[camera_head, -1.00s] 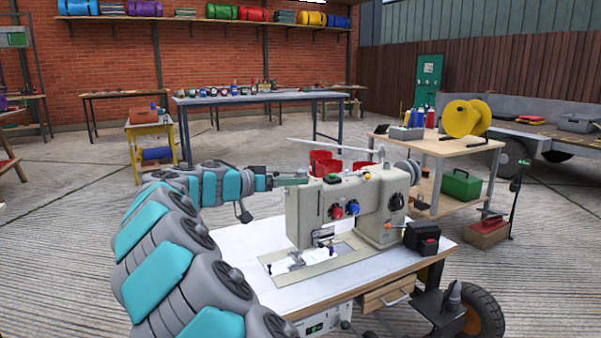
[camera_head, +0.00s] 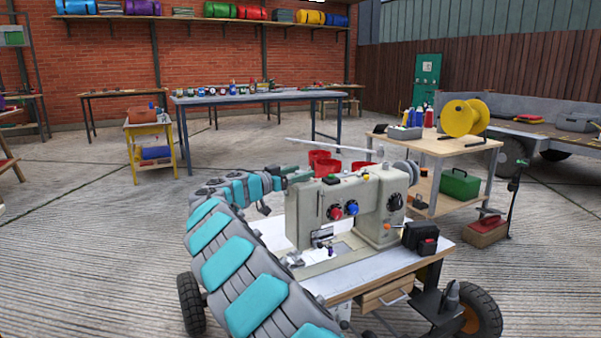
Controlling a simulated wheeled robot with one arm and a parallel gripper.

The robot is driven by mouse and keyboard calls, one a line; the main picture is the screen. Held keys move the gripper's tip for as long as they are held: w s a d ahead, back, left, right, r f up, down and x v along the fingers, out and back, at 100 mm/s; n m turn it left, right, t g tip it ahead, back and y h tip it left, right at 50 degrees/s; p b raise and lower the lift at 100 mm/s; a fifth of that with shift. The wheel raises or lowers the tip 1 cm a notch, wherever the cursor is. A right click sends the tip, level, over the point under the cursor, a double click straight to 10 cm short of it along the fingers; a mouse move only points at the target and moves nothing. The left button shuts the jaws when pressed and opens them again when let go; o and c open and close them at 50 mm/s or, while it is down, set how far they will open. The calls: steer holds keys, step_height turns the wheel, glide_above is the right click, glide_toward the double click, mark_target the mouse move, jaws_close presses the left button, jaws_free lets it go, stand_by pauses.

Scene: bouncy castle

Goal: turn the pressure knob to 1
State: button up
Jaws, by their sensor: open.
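A beige sewing machine (camera_head: 368,200) stands on a wheeled work table (camera_head: 365,272). Its front carries a red knob (camera_head: 336,213), a blue knob (camera_head: 352,208) and a larger black knob (camera_head: 394,202) on the right column. A green knob or button (camera_head: 331,180) sits on top at the left. I cannot read any markings or tell which one is the pressure knob. My gripper (camera_head: 301,175) is at the upper left end of the machine head, left of the green part. It is open, and its fingertips are small and hard to make out. I cannot tell whether it touches the machine.
My arm covers the left part of the work table. Small black boxes (camera_head: 420,237) stand at its right edge. Red containers (camera_head: 325,162) show behind the machine. A wooden side table (camera_head: 445,146) with a yellow reel (camera_head: 462,118) stands behind right. The floor at left is open.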

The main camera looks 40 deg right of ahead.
steer(key=shift+d, duration=0.35)
jaws_close()
stand_by(0.4)
